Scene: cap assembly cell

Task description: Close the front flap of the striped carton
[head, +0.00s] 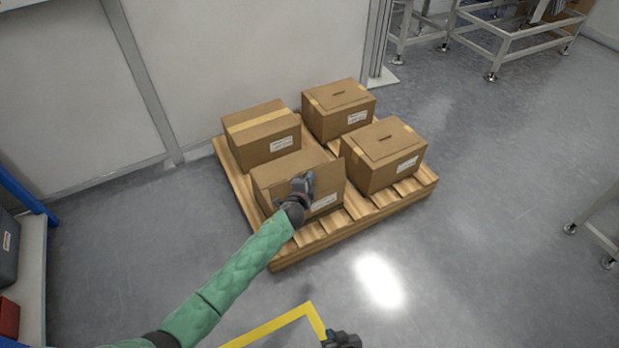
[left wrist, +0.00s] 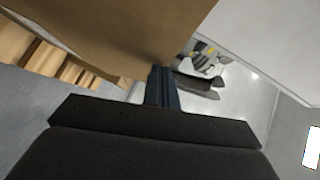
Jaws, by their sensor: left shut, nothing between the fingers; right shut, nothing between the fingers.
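The near-left carton (head: 265,182) stands on the wooden pallet. It is plain brown with a white label; I can make out no stripes on it. A cardboard panel, likely its front flap (head: 328,178), seems to stand up along the near side. My left gripper (head: 303,183) is shut and empty at this panel, hiding part of it; I cannot tell whether they touch. In the left wrist view, the shut fingers (left wrist: 163,80) lie close to a broad cardboard surface (left wrist: 110,35). My right gripper (head: 343,341) is shut and empty at the bottom edge, far from the cartons.
Three other cartons stand on the pallet (head: 376,211): one back left (head: 262,137) with a pale tape stripe, one back right (head: 340,108) and one near right (head: 384,155). A wall is behind. Open floor (head: 480,240) lies to the right.

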